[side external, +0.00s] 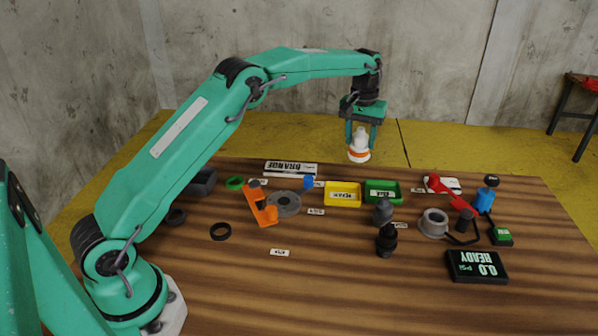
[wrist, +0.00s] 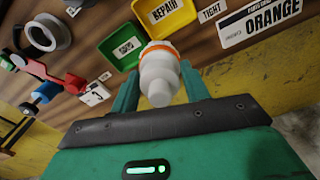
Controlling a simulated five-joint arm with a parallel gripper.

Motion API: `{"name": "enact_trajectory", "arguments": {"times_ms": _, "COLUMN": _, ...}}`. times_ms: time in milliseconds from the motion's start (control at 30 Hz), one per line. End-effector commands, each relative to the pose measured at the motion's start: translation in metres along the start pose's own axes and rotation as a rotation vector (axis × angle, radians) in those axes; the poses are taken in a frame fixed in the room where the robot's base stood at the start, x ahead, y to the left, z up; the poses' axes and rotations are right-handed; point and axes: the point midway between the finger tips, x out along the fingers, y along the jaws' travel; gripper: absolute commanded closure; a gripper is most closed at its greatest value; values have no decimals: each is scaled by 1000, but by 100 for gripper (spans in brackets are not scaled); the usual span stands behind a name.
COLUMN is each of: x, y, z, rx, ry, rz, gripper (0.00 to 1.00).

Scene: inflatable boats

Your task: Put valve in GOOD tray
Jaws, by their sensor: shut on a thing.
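The valve (side external: 359,149) is white with an orange ring. My gripper (side external: 361,138) is shut on it and holds it upright in the air, near the table's far edge. In the wrist view the valve (wrist: 160,78) sits between the two green fingers, orange ring towards the table. The green tray (side external: 397,187) stands on the table below and slightly right of the valve in the side view; its label is too small to read surely there. In the wrist view the green tray (wrist: 106,45) is up and left of the valve and looks empty apart from its label.
A yellow REPAIR tray (side external: 343,185) stands left of the green tray. An ORANGE sign (side external: 290,168) lies at the back.

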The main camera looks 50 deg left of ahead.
Motion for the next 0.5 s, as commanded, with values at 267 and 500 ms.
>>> {"name": "enact_trajectory", "arguments": {"times_ms": 267, "x": 17, "y": 39, "z": -11, "rx": 10, "ry": -11, "rz": -4, "gripper": 74}}
{"name": "enact_trajectory", "arguments": {"times_ms": 500, "x": 32, "y": 67, "z": -10, "rx": 16, "ry": -22, "rz": -9, "gripper": 74}}
